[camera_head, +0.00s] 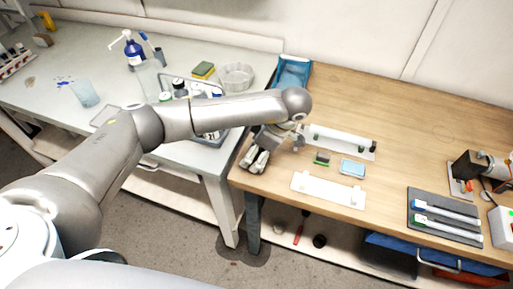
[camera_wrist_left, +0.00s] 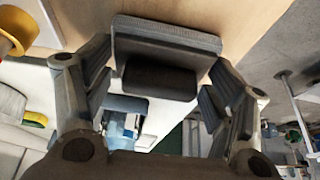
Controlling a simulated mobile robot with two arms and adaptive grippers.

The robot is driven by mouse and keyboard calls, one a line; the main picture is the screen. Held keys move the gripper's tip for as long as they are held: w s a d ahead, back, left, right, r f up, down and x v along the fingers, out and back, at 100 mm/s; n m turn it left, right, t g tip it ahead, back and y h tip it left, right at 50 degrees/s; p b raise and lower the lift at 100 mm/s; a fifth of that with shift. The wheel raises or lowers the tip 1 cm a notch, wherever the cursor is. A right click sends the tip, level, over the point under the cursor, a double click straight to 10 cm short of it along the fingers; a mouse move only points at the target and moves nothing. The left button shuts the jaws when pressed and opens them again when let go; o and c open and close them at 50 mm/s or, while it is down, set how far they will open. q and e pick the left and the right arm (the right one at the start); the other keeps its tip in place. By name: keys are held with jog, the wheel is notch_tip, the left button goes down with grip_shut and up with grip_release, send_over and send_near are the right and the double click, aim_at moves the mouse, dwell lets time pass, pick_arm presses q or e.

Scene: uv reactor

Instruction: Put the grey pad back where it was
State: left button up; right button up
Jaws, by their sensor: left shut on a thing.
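The grey pad (camera_wrist_left: 165,42) is a dark block with a darker rounded grip (camera_wrist_left: 160,80), large between the fingers in the left wrist view. My left gripper (camera_wrist_left: 162,88) is shut on it. In the head view my left gripper (camera_head: 257,158) is at the left end of the wooden table, pointing down; the pad is hard to make out there. I cannot tell whether the pad touches the table. My right gripper is not in view.
On the wooden table (camera_head: 385,120) are a white tube fixture (camera_head: 340,139), a small dark green block (camera_head: 321,159), a light blue pad (camera_head: 352,168), a white plate (camera_head: 328,190), a grey tray (camera_head: 425,233) with tubes and a blue bin (camera_head: 293,72). The bench (camera_head: 52,105) at left holds bottles.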

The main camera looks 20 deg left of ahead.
pick_arm(q)
jog(key=shift+f, duration=0.3)
jog(key=shift+f, duration=0.15)
jog(key=o, duration=1)
